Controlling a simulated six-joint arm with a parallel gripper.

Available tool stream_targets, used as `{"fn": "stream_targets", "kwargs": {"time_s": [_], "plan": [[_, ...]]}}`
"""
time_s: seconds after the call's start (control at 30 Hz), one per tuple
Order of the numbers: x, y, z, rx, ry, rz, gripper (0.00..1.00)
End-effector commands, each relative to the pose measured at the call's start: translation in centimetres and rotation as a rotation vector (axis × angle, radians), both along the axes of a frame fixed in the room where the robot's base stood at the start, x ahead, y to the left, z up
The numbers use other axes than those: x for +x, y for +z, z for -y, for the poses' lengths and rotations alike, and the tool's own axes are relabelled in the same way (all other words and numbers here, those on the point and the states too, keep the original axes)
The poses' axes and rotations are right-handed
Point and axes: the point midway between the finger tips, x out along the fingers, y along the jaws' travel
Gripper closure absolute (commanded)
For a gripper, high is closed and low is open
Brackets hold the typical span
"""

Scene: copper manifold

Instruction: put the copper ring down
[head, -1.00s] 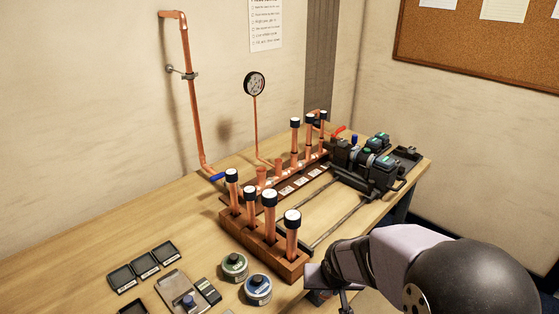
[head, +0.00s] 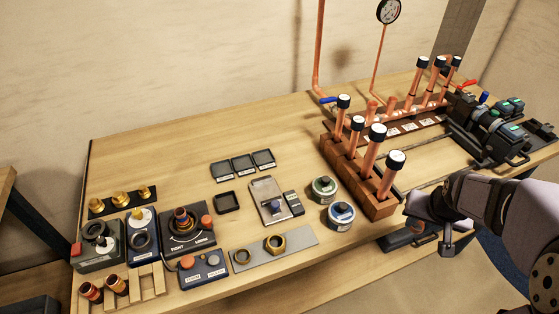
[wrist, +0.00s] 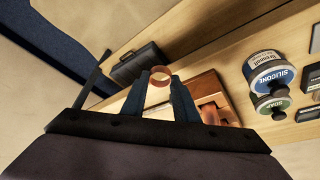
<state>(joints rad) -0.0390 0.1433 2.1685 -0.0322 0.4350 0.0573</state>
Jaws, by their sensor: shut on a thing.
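In the wrist view, the copper ring (wrist: 160,77) sits between the two blue-grey fingertips of my gripper (wrist: 160,84), which is shut on it. In the head view, my gripper (head: 446,235) is off the table's front edge, to the right of the wooden block with capped copper tubes. I cannot make out the ring in the head view.
The wooden tube block (head: 376,200) stands near the table's front edge. Round tins, blue (head: 341,213) and green (head: 323,187), sit to its left. Several small black trays (head: 243,163) lie farther left. The table's back left (head: 150,155) is bare.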

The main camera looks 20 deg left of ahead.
Motion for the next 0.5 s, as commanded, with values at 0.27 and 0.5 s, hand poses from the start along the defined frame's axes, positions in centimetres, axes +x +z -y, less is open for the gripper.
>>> {"fn": "stream_targets", "kwargs": {"time_s": [0.27,0.5], "plan": [[2.2,11.2,-3.2,0.002,0.027,0.01,0.94],[2.2,17.4,-5.1,0.0,0.046,0.006,0.94]]}}
